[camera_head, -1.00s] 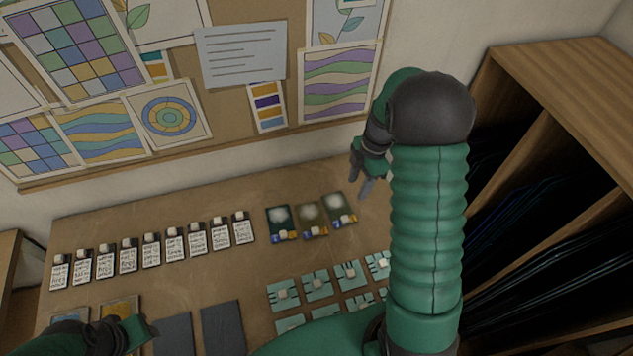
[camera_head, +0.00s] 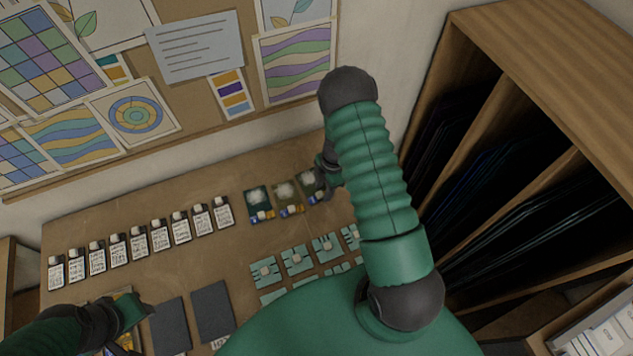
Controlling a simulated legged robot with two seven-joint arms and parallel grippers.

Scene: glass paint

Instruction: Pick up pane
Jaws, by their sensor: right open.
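Thin dark panes (camera_head: 500,165) stand on edge in the slots of the wooden rack at the right. I cannot tell which one the task calls the pane. My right gripper (camera_head: 328,192) is open at the right edge of the third piece and partly covers it. I cannot tell if they touch. My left gripper (camera_head: 125,335) is low at the left, over a framed piece, its jaws unclear.
A row of labelled bottles (camera_head: 138,245) stands on the table (camera_head: 130,195). Two dark slabs (camera_head: 212,312) lie near the front. Several teal cards (camera_head: 297,260) lie right of them, partly hidden by my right arm. The wooden rack (camera_head: 540,75) bounds the right side. A pinboard wall is behind.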

